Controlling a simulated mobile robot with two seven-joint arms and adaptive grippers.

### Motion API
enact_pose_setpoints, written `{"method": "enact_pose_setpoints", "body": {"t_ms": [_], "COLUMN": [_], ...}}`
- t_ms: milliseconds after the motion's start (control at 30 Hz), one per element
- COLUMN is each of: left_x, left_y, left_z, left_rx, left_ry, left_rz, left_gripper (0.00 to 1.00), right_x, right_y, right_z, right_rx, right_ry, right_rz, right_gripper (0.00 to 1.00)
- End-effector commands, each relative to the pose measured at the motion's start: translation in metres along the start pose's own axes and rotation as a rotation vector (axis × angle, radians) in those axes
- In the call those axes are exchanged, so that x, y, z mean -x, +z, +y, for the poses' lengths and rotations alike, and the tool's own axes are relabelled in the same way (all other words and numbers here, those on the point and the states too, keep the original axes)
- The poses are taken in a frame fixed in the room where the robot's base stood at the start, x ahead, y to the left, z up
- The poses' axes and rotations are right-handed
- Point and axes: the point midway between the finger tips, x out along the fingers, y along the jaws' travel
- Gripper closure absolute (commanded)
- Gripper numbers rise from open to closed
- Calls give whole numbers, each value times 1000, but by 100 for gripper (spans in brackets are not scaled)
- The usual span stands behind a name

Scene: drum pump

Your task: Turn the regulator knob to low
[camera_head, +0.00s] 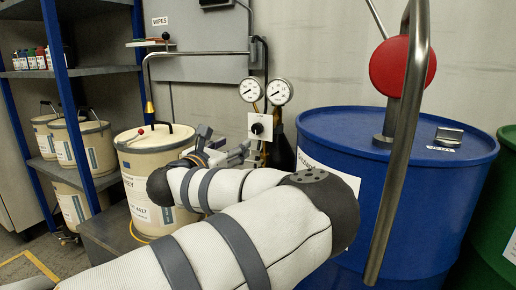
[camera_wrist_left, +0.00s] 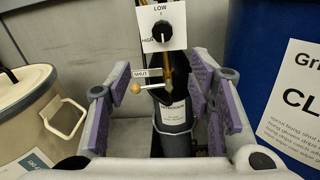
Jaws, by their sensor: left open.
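The regulator knob (camera_head: 257,128) is a black round knob on a white plate (camera_head: 265,119) on the wall, under two round gauges. In the left wrist view the knob (camera_wrist_left: 162,32) is near the top centre. LOW is printed above it and HIGH to its left. My left gripper (camera_head: 228,153) is in front of and below the knob, partly hidden by my arm. In the left wrist view its purple-padded fingers (camera_wrist_left: 163,88) are spread apart with nothing between them, and the knob is beyond them. My right gripper is out of view.
A small lever with a round tan ball (camera_wrist_left: 136,87) by a SHUT label and a dark cylinder (camera_wrist_left: 173,115) are below the plate. A blue drum (camera_head: 330,125) is to the right, a cream pail (camera_head: 140,165) to the left. A steel pipe (camera_head: 400,150) crosses the right foreground.

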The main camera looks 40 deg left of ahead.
Motion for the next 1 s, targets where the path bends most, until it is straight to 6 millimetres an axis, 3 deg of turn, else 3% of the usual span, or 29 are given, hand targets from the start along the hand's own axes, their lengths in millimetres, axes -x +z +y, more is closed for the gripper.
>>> {"method": "enact_pose_setpoints", "body": {"t_ms": [167, 400, 533, 700, 933, 1000], "left_x": [-23, -84, -108, -121, -122, -122], "left_y": [13, 13, 13, 13, 12, 12], "left_z": [-4, -3, -3, -3, -3, -3], "left_rx": [-44, -40, -39, -40, -39, -39], "left_ry": [-18, -15, -13, -11, -10, -10], "left_rz": [-25, -23, -22, -19, -19, -19], "left_gripper": [52, 52, 52, 52, 52, 66], "right_x": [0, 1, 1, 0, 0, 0], "right_y": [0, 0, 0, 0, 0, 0], "right_z": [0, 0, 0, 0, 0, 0], "right_rx": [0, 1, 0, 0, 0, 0], "right_ry": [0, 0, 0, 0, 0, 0], "right_rz": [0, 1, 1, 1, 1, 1], "right_gripper": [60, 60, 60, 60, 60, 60]}}
